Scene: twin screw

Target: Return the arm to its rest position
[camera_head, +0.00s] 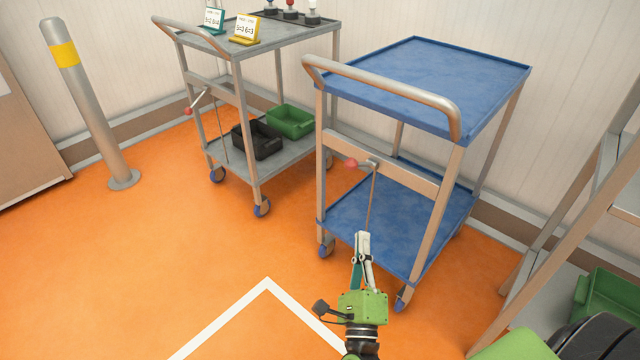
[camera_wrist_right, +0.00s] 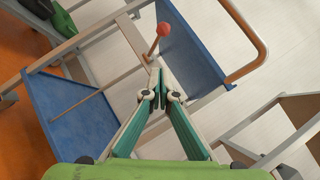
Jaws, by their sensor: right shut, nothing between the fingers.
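My right gripper (camera_head: 362,240) reaches up from the bottom of the head view, in front of the blue cart (camera_head: 440,80). Its fingers are shut with nothing between them. In the right wrist view the closed fingertips (camera_wrist_right: 158,72) point toward the cart's red-knobbed lever (camera_wrist_right: 162,30). The same lever (camera_head: 352,164) shows in the head view on the cart's front crossbar, above the fingertips. I cannot tell how far apart the fingertips and the lever are. My left gripper is not in view.
A grey cart (camera_head: 282,40) with signs, knobs and a black (camera_head: 257,139) and a green bin (camera_head: 290,122) stands left of the blue cart. A bollard (camera_head: 92,110) stands far left. A shelf frame with a green bin (camera_head: 610,298) is close at right. Orange floor at left is clear.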

